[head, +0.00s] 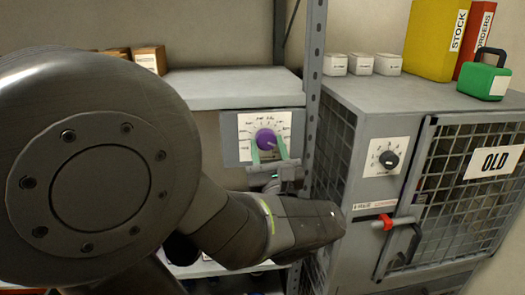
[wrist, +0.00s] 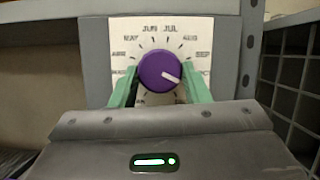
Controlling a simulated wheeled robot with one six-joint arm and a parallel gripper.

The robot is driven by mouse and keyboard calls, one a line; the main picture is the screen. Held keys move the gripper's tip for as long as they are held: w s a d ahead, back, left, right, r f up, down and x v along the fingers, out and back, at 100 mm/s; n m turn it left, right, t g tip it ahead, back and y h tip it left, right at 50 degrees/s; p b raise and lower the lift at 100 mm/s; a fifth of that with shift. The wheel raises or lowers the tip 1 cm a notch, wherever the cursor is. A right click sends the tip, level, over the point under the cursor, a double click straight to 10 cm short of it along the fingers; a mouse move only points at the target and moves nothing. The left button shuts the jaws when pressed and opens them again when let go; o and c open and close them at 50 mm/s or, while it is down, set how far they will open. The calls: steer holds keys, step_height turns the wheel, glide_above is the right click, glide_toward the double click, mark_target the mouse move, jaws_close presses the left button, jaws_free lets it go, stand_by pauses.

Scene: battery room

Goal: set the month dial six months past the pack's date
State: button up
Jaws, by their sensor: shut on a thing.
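The month dial is a purple round knob (head: 265,139) on a white card of month names (head: 244,125), fixed to a grey plate on the shelf unit. In the wrist view the purple knob (wrist: 164,70) carries a white mark pointing right and slightly down, just below OCT; the label there is hidden by a finger. JUN and JUL are at the top, SEP at right. My gripper (head: 269,152) has its green fingers on both sides of the knob, shut on it; the fingers (wrist: 163,90) cover the lower labels. I can make out no pack date.
A grey mesh cabinet marked OLD (head: 487,162) stands at right, with a black dial (head: 388,159) and a red-tipped latch (head: 385,222). A shelf post (head: 312,95) stands close right of the purple knob.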

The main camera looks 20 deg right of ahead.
steer(key=n+y+b, duration=0.1)
steer(key=n, duration=0.1)
steer(key=n+y+b, duration=0.1)
steer(key=n, duration=0.1)
steer(key=shift+d+f+n+y+b, duration=0.1)
steer(key=shift+d+n+y+b, duration=0.05)
steer(key=shift+n+y+b, duration=0.2)
steer(key=n+y+b, duration=0.1)
steer(key=n, duration=0.2)
steer(key=n+y+b, duration=0.2)
steer(key=n, duration=0.1)
steer(key=shift+s+d+g, duration=0.1)
steer(key=shift+d+g, duration=0.05)
steer(key=shift+g, duration=0.25)
steer(key=n, duration=0.1)
steer(key=n+y+b, duration=0.1)
steer(key=n, duration=0.1)
steer(key=n+g, duration=0.1)
steer(key=shift+d+r+n+b, duration=0.1)
steer(key=shift+r+n+b, duration=0.15)
steer(key=shift+r+b, duration=0.05)
steer(key=shift+r+n+g+y+b, duration=0.1)
steer(key=shift+n+g+y+b, duration=0.25)
steer(key=shift+n, duration=0.6)
steer(key=shift+r+n+g+y+b, duration=0.1)
steer(key=shift+n+g+b, duration=0.3)
steer(key=shift+n, duration=0.55)
steer(key=o, duration=1)
steer(key=shift+c, duration=0.2)
steer(key=shift+s, duration=0.1)
